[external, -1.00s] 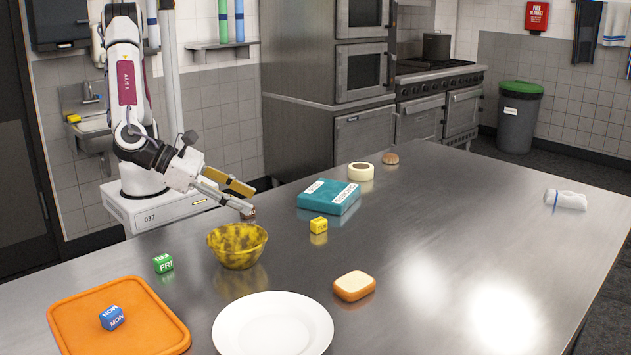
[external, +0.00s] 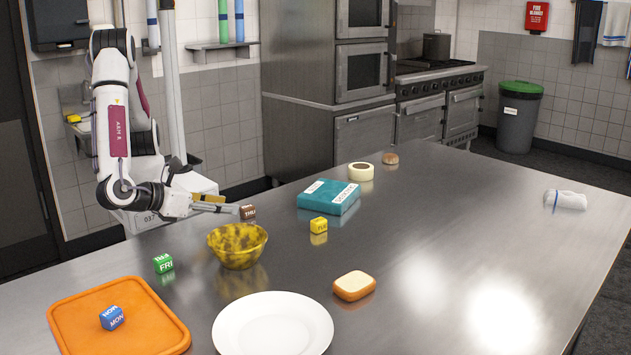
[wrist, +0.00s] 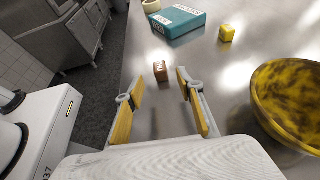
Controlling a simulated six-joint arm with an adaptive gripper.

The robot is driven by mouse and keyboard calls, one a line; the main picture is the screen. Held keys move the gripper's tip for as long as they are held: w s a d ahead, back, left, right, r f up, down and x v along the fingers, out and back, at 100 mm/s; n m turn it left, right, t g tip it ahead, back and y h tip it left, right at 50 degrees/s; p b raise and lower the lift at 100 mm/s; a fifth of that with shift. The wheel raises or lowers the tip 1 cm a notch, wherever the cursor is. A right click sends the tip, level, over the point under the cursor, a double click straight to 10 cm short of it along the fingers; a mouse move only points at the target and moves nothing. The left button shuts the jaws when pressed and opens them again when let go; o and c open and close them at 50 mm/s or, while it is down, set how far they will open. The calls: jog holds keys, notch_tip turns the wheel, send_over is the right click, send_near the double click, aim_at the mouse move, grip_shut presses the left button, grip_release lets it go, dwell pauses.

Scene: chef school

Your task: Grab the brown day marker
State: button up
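The brown day marker (external: 248,212) is a small cube with white lettering, on the steel table near its back left edge, behind the yellow bowl. In the wrist view the brown cube (wrist: 160,71) lies ahead of my gripper, between the lines of the two fingers and just beyond their tips. My gripper (external: 226,204) is low over the table edge, to the left of the cube. In the wrist view my gripper (wrist: 158,85) is open, with its yellow-padded fingers apart and nothing between them.
A mottled yellow bowl (external: 238,246) stands close in front of the cube. A teal box (external: 329,197) and a yellow day cube (external: 318,225) are to the right. A green day cube (external: 163,263) and an orange board (external: 75,317) are at front left.

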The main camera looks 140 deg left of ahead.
aim_at(243, 207)
jog(key=shift+x, duration=1.3)
jog(key=shift+a, duration=0.1)
jog(key=shift+x, duration=2.5)
jog(key=shift+f, duration=0.15)
jog(key=c, duration=1)
